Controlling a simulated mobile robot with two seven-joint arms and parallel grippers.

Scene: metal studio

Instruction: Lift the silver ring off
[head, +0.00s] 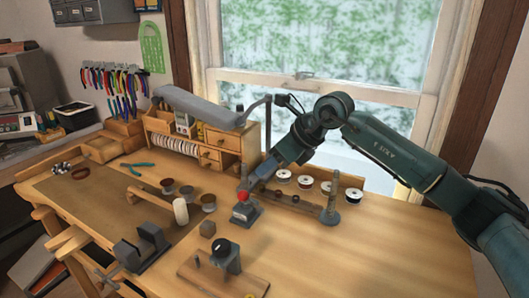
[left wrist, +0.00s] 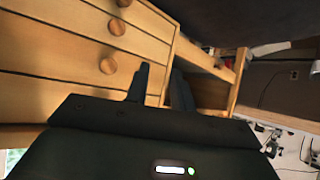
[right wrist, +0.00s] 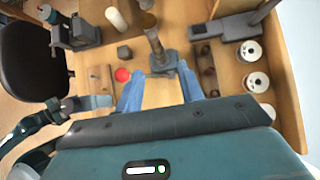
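I cannot make out the silver ring clearly in any view. A dark upright post (right wrist: 155,45) on a grey base stands just beyond my right gripper (right wrist: 160,90) in the right wrist view. The right gripper is open, with nothing visible between its fingers. In the head view my right arm reaches in from the right, its hand low beside a red-topped grey stand (head: 244,212). Another post (head: 331,197) on a grey base stands to its right. My left gripper (left wrist: 162,88) is open and empty near a wooden drawer front (left wrist: 90,50); it is out of the head view.
White-rimmed spools (head: 305,182) line the window side, behind a wooden block (head: 296,203). A vise (head: 140,248), a cream cylinder (head: 181,211), a small cube (head: 207,228) and a board with a clamp (head: 225,258) stand nearer. The bench's right front is clear.

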